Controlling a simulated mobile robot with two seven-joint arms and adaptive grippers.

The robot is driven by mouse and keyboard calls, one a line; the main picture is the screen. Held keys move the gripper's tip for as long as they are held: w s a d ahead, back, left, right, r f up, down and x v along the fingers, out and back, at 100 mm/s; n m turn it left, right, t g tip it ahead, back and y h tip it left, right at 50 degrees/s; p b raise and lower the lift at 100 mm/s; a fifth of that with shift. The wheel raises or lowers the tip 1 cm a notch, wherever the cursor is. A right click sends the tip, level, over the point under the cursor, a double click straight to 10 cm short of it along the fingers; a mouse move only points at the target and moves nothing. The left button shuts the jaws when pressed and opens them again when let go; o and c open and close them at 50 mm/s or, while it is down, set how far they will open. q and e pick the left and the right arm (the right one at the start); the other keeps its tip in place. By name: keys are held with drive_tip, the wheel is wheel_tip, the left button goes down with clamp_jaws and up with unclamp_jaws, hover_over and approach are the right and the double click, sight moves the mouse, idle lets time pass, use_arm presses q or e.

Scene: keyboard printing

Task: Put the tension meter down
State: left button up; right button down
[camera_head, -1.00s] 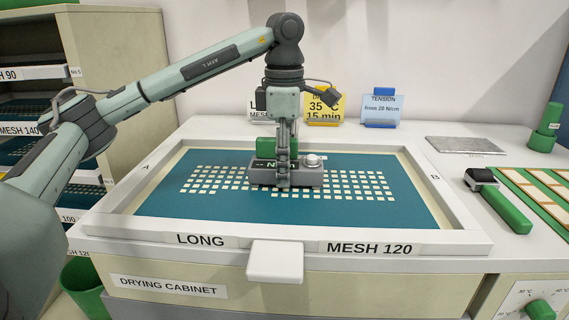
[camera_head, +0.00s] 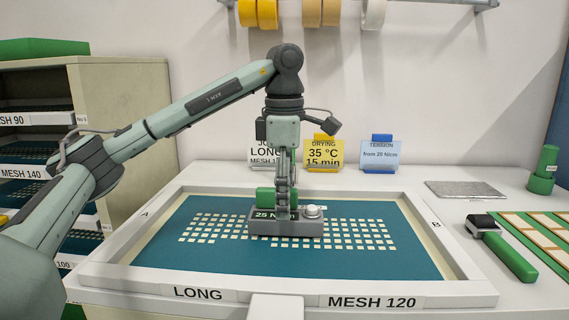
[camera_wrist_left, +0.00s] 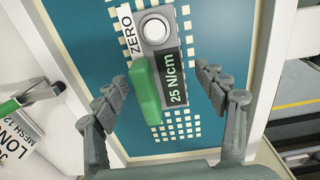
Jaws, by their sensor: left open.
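The tension meter (camera_head: 307,228) is a grey block with a green handle (camera_wrist_left: 145,92), a round white knob and a display reading 25 N/cm. It rests flat on the teal mesh (camera_head: 190,255) of the screen, over the pale key-shaped openings. In the head view my left gripper (camera_head: 286,212) points straight down at the meter and hides part of it. In the left wrist view the open fingers (camera_wrist_left: 160,78) stand on either side of the handle, with a gap visible at each side. My right gripper is not in view.
The screen's pale frame (camera_head: 445,293) carries the labels LONG and MESH 120. Job, drying (camera_head: 323,153) and tension cards (camera_head: 380,155) stand behind. A grey plate (camera_head: 465,190) and a green-handled tool (camera_head: 505,252) lie to the right. A shelf rack (camera_head: 120,100) stands left.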

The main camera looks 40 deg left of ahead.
use_arm(q)
wheel_tip(320, 180, up, 3)
drive_tip(key=shift+r+p, duration=0.2)
drive_tip(key=shift+p, duration=0.2)
wheel_tip(320, 180, up, 3)
drive_tip(key=shift+f, duration=0.15)
wheel_tip(320, 180, up, 2)
drive_tip(key=shift+r, duration=0.15)
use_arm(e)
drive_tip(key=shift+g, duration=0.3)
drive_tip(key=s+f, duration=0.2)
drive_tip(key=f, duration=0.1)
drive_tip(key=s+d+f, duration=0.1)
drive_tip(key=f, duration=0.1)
